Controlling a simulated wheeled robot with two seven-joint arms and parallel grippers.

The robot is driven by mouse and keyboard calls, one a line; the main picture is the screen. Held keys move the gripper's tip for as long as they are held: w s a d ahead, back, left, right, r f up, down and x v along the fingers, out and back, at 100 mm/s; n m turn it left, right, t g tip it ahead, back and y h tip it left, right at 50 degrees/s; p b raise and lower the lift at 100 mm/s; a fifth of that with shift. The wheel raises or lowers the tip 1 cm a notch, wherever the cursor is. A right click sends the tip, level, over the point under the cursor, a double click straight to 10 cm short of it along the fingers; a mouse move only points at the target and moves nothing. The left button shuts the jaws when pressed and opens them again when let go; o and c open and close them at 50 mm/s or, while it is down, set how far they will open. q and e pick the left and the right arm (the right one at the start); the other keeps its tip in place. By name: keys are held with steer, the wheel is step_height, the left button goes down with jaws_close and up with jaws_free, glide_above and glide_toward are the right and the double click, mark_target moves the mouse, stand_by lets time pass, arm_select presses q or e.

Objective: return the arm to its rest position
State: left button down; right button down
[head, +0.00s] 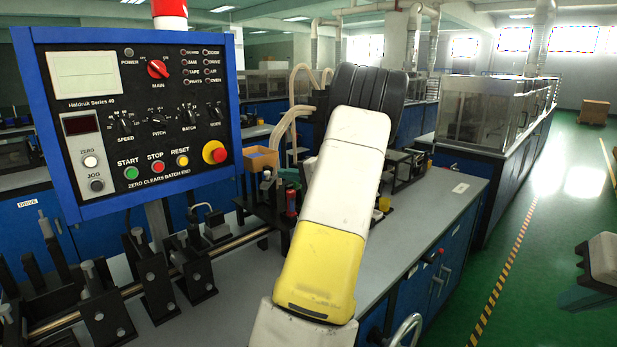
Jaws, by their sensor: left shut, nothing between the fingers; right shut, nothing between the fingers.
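One of my arms (326,215) fills the middle of the head view. It rises from the bottom edge and leans to the right, with white and yellow shells and a black ribbed joint (370,90) at its top. It stands in front of the grey workbench (440,210) and hides part of it. I see no fingers of either gripper; any hand beyond the black joint is hidden.
A blue-framed control panel (140,115) stands at the left, close to the arm. Below it, black clamps (150,275) line a metal rail. Green floor (540,230) lies open at the right.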

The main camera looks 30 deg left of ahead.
arm_select(q)
steer(key=s+d+r, duration=0.1)
steer(key=s+d, duration=0.5)
steer(key=d, duration=0.2)
steer(key=shift+r, duration=0.2)
